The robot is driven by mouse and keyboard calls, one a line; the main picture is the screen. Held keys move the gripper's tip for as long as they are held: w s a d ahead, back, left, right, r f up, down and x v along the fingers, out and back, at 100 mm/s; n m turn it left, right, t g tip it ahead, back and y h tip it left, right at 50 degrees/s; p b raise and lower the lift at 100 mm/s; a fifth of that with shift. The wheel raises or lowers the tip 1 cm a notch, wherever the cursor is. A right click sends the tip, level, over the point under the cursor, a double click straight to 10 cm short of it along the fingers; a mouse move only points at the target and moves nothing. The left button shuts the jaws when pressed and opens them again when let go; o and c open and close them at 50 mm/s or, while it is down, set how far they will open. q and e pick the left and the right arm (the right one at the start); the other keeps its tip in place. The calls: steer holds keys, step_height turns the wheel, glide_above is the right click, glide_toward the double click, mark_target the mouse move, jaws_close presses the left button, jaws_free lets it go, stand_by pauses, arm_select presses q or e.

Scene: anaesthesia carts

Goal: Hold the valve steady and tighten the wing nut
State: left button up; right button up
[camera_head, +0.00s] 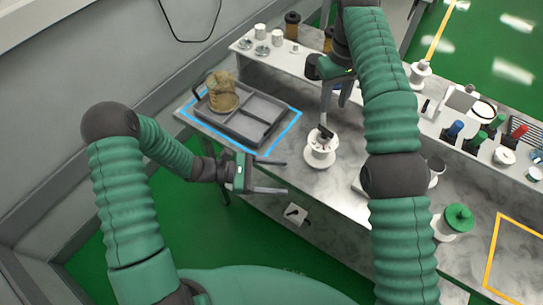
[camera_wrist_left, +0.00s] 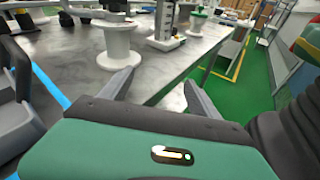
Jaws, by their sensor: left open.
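A white spool-shaped part (camera_head: 320,152) with a round flange stands upright on the bench, with a dark piece at its top. I cannot tell whether it is the valve, and no wing nut is clear. A white spool also shows in the left wrist view (camera_wrist_left: 118,42), beyond the fingers. My left gripper (camera_head: 284,177) is open and empty, left of the spool off the bench's front edge; its fingers show in the left wrist view (camera_wrist_left: 158,88). My right gripper (camera_head: 327,118) points down above the spool. Whether its fingers touch or grip it is unclear.
A grey divided tray (camera_head: 262,131) holding a tan, ribbed part (camera_head: 222,94) sits inside a blue outline. A green-topped spool (camera_head: 458,217) stands near a yellow outline (camera_head: 497,250). A raised shelf (camera_head: 275,58) with small parts runs along the back.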

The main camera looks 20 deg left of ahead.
arm_select(q)
steer(key=w+a+n+t, duration=0.2)
steer(key=w, duration=0.1)
steer(key=w+a+n+t, duration=0.1)
steer(key=a+t, duration=0.1)
steer(key=shift+w+r+n+h, duration=0.2)
steer(key=shift+r+n+h, duration=0.1)
steer(key=shift+n, duration=0.1)
steer(key=shift+w+a+t, duration=0.1)
steer(key=shift+w+t, duration=0.3)
glide_toward(322, 147)
steer(key=w+f, duration=0.1)
steer(key=f, duration=0.1)
steer(key=w+f, duration=0.1)
steer(key=shift+w+d+f, duration=0.2)
steer(key=shift+w+d, duration=0.1)
steer(key=shift+w, duration=0.1)
steer(key=x, duration=0.9)
steer(key=shift+w+f, duration=0.15)
steer(key=shift+w, duration=0.05)
steer(key=shift+w+d, duration=0.15)
steer(key=shift+d, duration=0.2)
steer(key=shift+a, duration=0.15)
steer(key=c, duration=0.7)
jaws_close()
arm_select(e)
steer(key=shift+a, duration=0.15)
steer(key=shift+c, duration=0.5)
